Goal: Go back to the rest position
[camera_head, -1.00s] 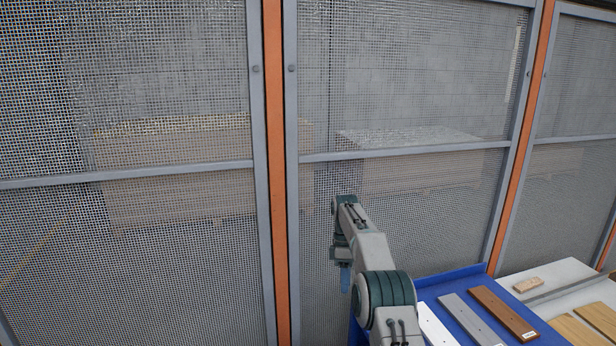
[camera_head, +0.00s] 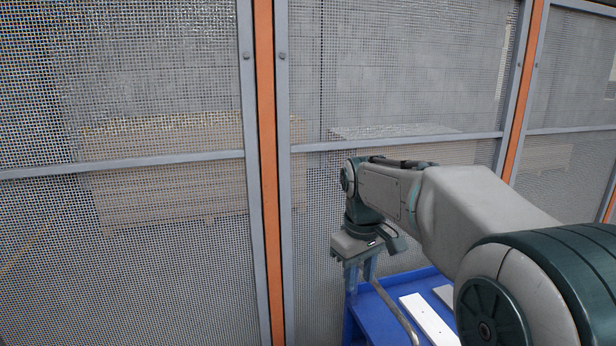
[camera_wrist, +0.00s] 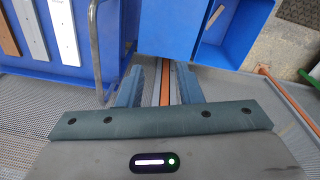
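My gripper (camera_head: 361,275) hangs from the arm in front of the mesh fence, close to the left end of a blue cart (camera_head: 369,316). In the wrist view its two blue fingers (camera_wrist: 159,78) stand apart with nothing between them. A white board (camera_head: 428,319) lies on the blue cart to the right of the gripper. A grey board (camera_head: 444,294) lies beside it, partly hidden by my arm. In the wrist view the white board (camera_wrist: 63,30), the grey board (camera_wrist: 31,30) and a brown board (camera_wrist: 8,37) show at the upper left.
A mesh fence (camera_head: 150,240) with orange posts (camera_head: 267,160) stands behind the gripper. A curved metal bar (camera_head: 396,309) rises at the cart's edge near the gripper. A blue box (camera_wrist: 230,30) shows at the upper right of the wrist view. Behind the fence are stacked boards (camera_head: 165,185).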

